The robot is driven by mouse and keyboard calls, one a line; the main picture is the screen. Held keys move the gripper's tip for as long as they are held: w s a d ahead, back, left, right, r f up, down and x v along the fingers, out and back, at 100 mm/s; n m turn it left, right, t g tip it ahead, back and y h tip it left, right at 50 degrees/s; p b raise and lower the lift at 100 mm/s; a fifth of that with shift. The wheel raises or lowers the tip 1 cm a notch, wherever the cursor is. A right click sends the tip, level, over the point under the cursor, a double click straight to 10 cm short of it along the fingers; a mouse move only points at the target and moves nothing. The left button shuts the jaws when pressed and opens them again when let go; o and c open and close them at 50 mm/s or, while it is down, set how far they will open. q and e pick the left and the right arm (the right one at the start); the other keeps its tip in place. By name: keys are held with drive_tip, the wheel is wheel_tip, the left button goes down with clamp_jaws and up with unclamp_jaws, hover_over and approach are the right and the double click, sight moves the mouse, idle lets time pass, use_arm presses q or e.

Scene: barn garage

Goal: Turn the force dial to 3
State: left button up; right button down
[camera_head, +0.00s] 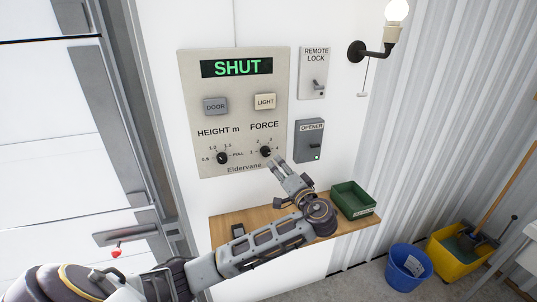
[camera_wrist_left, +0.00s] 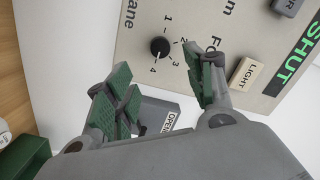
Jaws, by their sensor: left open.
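The force dial (camera_head: 265,151) is a small black round knob under the word FORCE, at the lower right of the beige panel (camera_head: 190,120). It also shows in the left wrist view (camera_wrist_left: 159,47), ringed by the numbers 1 to 4. I cannot tell for sure which number its pointer faces. My left gripper (camera_head: 276,164) is open and empty, just below and right of the dial in the head view. In the left wrist view its green-padded fingers (camera_wrist_left: 156,66) stand apart, with the dial seen beyond the gap between them. My right gripper is not in view.
The height dial (camera_head: 222,157) sits left of the force dial. DOOR (camera_head: 215,105) and LIGHT (camera_head: 265,102) buttons and a display reading SHUT (camera_head: 236,67) are above. The opener box (camera_head: 309,145) is close right; a wooden shelf (camera_head: 222,221) with a green bin (camera_head: 353,200) is below.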

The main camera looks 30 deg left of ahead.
sight(267, 153)
use_arm(q)
drive_tip(key=p+x, duration=0.2)
drive_tip(key=x, duration=0.6)
drive_tip(key=shift+w+a, duration=0.2)
drive_tip(key=shift+a, duration=0.2)
drive_tip(key=shift+w+a+p, duration=0.4)
drive_tip(key=shift+w+a, duration=0.05)
drive_tip(key=shift+a, duration=0.15)
drive_tip(key=shift+c, duration=0.3)
drive_tip(key=c, duration=1)
